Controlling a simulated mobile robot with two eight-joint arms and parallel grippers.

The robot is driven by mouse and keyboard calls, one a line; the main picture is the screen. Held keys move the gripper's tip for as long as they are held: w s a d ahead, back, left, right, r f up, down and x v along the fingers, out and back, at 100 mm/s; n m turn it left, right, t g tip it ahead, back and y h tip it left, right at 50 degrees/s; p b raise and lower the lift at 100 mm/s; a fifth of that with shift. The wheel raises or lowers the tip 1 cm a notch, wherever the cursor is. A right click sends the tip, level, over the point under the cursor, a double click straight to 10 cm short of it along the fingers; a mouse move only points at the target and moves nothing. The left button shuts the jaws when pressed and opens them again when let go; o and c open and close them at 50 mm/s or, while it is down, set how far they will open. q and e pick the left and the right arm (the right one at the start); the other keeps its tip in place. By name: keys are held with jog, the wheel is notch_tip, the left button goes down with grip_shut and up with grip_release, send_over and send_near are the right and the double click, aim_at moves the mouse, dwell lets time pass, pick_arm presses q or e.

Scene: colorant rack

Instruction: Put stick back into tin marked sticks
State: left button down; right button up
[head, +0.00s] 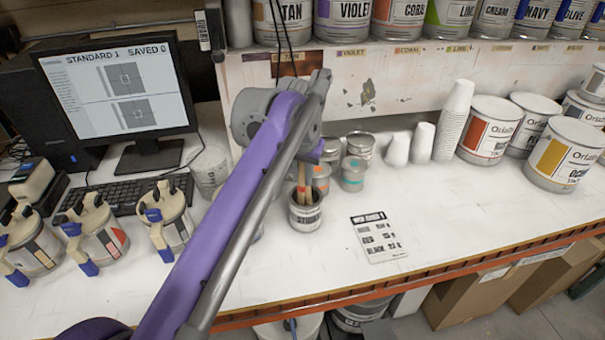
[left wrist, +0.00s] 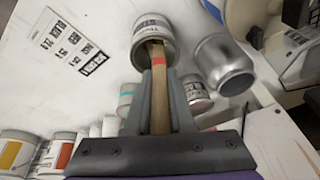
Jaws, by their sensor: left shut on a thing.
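My left gripper (left wrist: 160,80) is shut on a flat wooden stick (left wrist: 159,95) with a red band. The stick's far end reaches the tin's mouth and appears to be inside it. In the head view, light wooden sticks (head: 304,178) rise from the tin just under my left gripper, whose fingers are mostly hidden by my arm. My right gripper is out of view.
Small tins (head: 352,174) stand close behind the tin. A printed card (head: 379,237) lies to its right on clear bench. Paper cups (head: 455,115) and large paint cans (head: 490,130) stand farther right. Lidded jugs (head: 165,217) and a keyboard (head: 125,190) are left.

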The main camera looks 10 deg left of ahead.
pick_arm(q)
jog(key=c, duration=0.7)
grip_release()
jog(key=p+v, duration=0.1)
jog(key=v, duration=1)
jog(key=shift+p, duration=0.35)
jog(key=shift+f, duration=0.1)
